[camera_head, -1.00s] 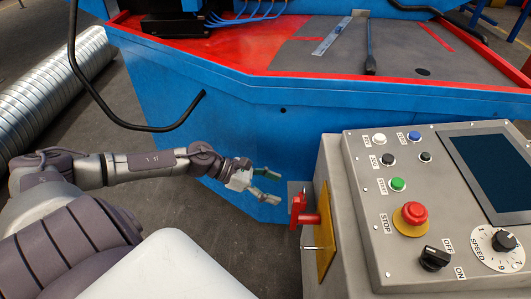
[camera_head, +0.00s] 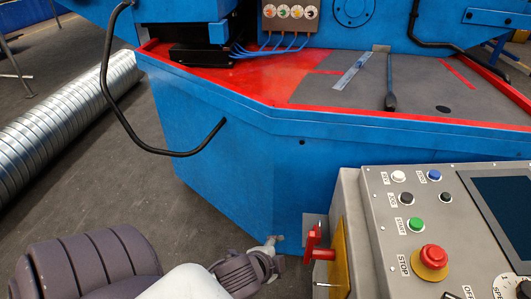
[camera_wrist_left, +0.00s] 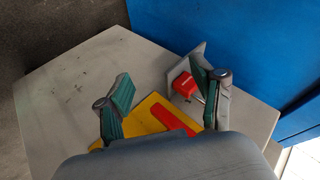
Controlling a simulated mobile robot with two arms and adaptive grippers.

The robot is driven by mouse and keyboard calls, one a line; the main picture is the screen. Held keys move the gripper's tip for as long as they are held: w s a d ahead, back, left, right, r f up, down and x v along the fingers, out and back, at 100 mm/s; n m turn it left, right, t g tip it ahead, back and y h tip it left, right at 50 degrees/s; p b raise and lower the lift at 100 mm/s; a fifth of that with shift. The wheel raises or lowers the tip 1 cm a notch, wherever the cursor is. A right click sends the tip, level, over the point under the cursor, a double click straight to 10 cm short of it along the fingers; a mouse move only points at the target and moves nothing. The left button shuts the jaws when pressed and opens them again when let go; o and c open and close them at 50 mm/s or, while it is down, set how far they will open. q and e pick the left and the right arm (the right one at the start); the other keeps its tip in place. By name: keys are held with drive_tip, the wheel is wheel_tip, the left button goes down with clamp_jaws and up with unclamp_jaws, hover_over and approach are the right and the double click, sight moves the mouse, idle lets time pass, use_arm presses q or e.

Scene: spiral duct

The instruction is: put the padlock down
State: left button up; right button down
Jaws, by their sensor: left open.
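A small red padlock (camera_wrist_left: 183,84) with a metal shackle sits at a pale grey plate (camera_wrist_left: 193,60) on the side of the control box. In the head view the padlock (camera_head: 312,238) is a small red block beside the red switch handle (camera_head: 322,254), and I cannot separate the two fully. The handle (camera_wrist_left: 173,117) is on a yellow plate (camera_wrist_left: 146,112). My left gripper (camera_wrist_left: 167,92) is open, with the padlock between its fingers in the picture, nearer the right finger. I cannot tell whether that finger touches it. In the head view the gripper (camera_head: 274,243) shows only partly.
The grey control box (camera_head: 376,235) with buttons and a red stop knob (camera_head: 433,257) stands at the right. A blue machine (camera_head: 240,140) with a red and grey top is behind. A silver spiral duct (camera_head: 60,130) lies at the left. Dark floor is clear between.

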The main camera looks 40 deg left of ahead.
use_arm(q)
drive_tip(key=s+d+n+g+h, duration=0.1)
drive_tip(key=s+d+n+g, duration=0.1)
drive_tip(key=s+d+n, duration=0.1)
drive_tip(key=s+d+f+n+g, duration=0.1)
drive_tip(key=s+d+n+g, duration=0.2)
drive_tip(key=s, duration=0.5)
drive_tip(key=shift+s+d+f+n+g+h, duration=0.2)
drive_tip(key=shift+n+g+h, duration=0.15)
drive_tip(key=shift+n, duration=0.55)
drive_tip(key=shift+f, duration=0.1)
